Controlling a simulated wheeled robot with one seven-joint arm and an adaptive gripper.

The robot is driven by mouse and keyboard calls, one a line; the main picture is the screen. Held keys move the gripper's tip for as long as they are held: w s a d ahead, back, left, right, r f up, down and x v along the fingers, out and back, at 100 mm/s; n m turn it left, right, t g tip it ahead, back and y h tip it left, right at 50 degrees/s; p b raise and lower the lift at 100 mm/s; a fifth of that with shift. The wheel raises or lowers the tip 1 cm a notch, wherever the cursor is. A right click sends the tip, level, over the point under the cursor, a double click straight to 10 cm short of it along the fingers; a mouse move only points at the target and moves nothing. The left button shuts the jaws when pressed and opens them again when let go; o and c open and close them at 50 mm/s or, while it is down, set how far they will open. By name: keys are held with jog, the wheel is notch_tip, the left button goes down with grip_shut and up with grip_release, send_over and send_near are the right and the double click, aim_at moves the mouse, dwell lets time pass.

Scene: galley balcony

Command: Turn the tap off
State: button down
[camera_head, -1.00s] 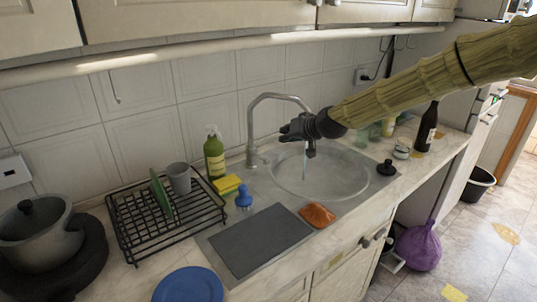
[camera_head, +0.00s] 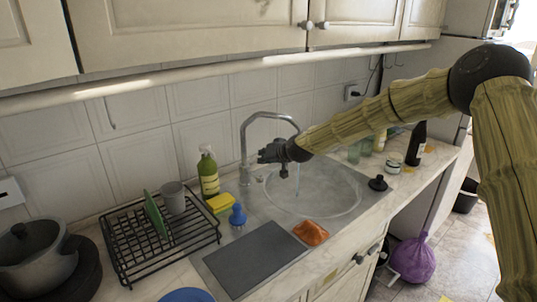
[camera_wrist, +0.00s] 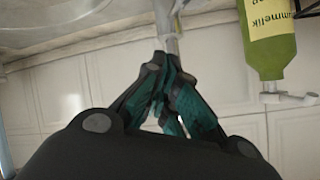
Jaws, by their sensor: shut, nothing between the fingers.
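The metal tap (camera_head: 243,145) stands at the back of the sink, its gooseneck arching to the right. A thin stream of water (camera_head: 297,180) falls from its spout into the round basin (camera_head: 335,205). My gripper (camera_head: 262,155) is shut and empty, just right of the tap's upright, under the arch. In the wrist view my gripper's fingertips (camera_wrist: 166,58) are together, in line with the grey tap (camera_wrist: 167,22). I cannot tell whether they touch it. The tap's handle is not clear in either view.
A green soap bottle (camera_head: 208,176), yellow sponge (camera_head: 220,203) and blue brush (camera_head: 238,215) stand left of the tap. A dish rack (camera_head: 130,250) is further left. A black stopper (camera_head: 378,183) and dark bottle (camera_head: 417,145) are at the right. Cabinets (camera_head: 190,40) hang above.

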jog(key=shift+s+a+f+p, duration=0.2)
jog(key=shift+s+f, duration=0.05)
jog(key=shift+f, duration=0.35)
jog(key=shift+s+a+f+p, duration=0.2)
jog(key=shift+s+f+p, duration=0.1)
jog(key=shift+f, duration=0.3)
jog(key=shift+s+a+f+p, duration=0.15)
jog(key=shift+s+a+f, duration=0.1)
jog(key=shift+f, duration=0.35)
jog(key=shift+d+f, duration=0.1)
jog(key=w+d+b+v, duration=0.1)
jog(key=b+v, duration=0.3)
jog(key=v, duration=0.7)
jog(key=shift+s+d+r, duration=0.2)
jog(key=shift+s+r, duration=0.05)
jog(key=shift+r, duration=0.1)
jog(key=shift+r, duration=0.1)
